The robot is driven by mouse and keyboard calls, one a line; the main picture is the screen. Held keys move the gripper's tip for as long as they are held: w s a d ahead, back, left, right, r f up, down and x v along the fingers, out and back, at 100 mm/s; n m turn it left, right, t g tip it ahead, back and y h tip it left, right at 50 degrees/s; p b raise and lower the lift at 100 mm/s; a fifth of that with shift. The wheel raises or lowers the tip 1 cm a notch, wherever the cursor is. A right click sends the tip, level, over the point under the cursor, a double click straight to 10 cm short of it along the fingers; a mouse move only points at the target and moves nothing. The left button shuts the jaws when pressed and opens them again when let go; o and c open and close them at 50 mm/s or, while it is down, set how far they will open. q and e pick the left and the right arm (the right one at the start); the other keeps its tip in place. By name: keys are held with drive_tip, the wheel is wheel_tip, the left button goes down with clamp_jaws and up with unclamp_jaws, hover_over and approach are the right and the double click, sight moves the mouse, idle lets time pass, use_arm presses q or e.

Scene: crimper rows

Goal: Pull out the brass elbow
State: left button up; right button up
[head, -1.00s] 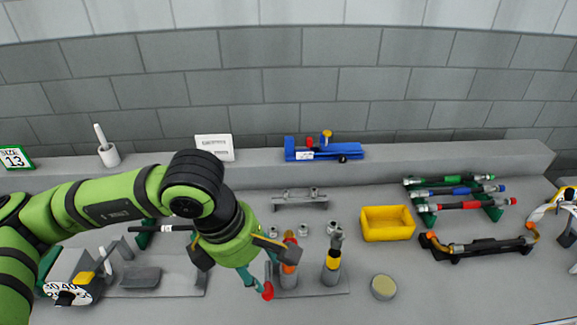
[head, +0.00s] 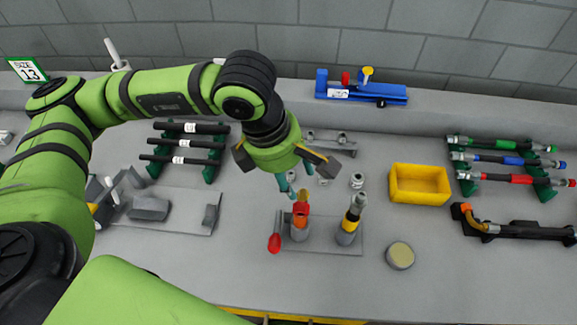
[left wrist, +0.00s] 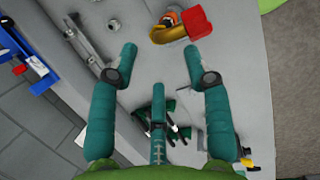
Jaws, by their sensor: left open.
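The brass elbow (head: 303,196) appears to stand in the left grey socket (head: 299,233) of a small plate, with a red and orange part at it. In the left wrist view the curved brass piece (left wrist: 171,35) lies just beyond the fingertips, next to a red part (left wrist: 196,20). My left gripper (head: 290,191) is open and empty. Its teal fingers point down, behind and slightly left of the elbow in the head view, and appear apart from it. The fingertips also show in the left wrist view (left wrist: 160,62). How the elbow sits inside the socket is hidden. My right gripper is not in view.
A second socket (head: 346,238) holds a yellow-banded tool beside it. A red-handled item (head: 274,243) is close on the left. A yellow bin (head: 419,184), round tin (head: 400,256) and hose racks stand around. The counter in front of the plate is clear.

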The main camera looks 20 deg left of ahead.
sight(302, 190)
use_arm(q)
drive_tip(key=b+x, duration=0.6)
drive_tip(key=x, duration=0.1)
drive_tip(key=shift+w+d+f+b, duration=0.15)
drive_tip(key=shift+f+b, duration=0.35)
drive_tip(key=shift+b, duration=0.05)
clamp_jaws()
drive_tip(key=shift+r, duration=0.1)
drive_tip(key=shift+s+d+r+p, duration=0.15)
drive_tip(key=shift+r+p, duration=0.4)
drive_tip(key=shift+r, duration=0.7)
drive_tip(key=shift+s+a+r+p, duration=0.15)
drive_tip(key=shift+r+p, duration=0.4)
drive_tip(key=shift+r, duration=0.65)
